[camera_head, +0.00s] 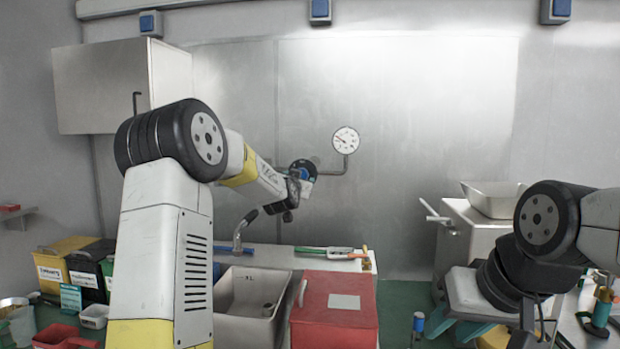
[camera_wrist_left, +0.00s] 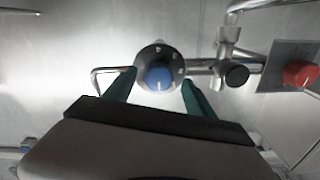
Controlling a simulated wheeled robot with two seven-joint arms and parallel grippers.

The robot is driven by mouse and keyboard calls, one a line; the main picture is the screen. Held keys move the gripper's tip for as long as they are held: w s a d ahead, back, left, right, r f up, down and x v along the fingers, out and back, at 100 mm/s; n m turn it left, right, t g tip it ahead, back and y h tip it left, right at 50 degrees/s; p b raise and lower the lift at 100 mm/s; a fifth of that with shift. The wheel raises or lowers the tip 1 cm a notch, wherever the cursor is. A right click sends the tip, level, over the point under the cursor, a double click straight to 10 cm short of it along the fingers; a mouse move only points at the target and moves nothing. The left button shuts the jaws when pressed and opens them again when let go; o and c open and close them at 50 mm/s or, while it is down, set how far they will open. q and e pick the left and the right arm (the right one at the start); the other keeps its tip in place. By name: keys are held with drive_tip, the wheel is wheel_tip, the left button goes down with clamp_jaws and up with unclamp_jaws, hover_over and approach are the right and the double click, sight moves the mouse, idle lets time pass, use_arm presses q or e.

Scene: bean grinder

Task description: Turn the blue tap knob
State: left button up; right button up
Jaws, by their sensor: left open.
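The blue tap knob (camera_wrist_left: 159,77) sits at the centre of a round black dial with white marks on a metal wall pipe, in the left wrist view. My left gripper (camera_wrist_left: 158,92) is open, with one green finger on each side of the knob's lower part. I cannot tell whether the fingers touch it. In the head view the dial with its blue part (camera_head: 305,169) is at the end of my left arm, which partly hides it.
A red knob (camera_wrist_left: 301,74) and a black round knob (camera_wrist_left: 237,75) are right of the dial. A pressure gauge (camera_head: 345,140) is on the wall. A sink basin (camera_head: 235,318) and a red box (camera_head: 335,322) stand below. A metal cabinet (camera_head: 455,245) stands at right.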

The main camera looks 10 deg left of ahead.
use_arm(q)
drive_tip(key=shift+w, duration=2)
drive_tip(key=c, duration=1.4)
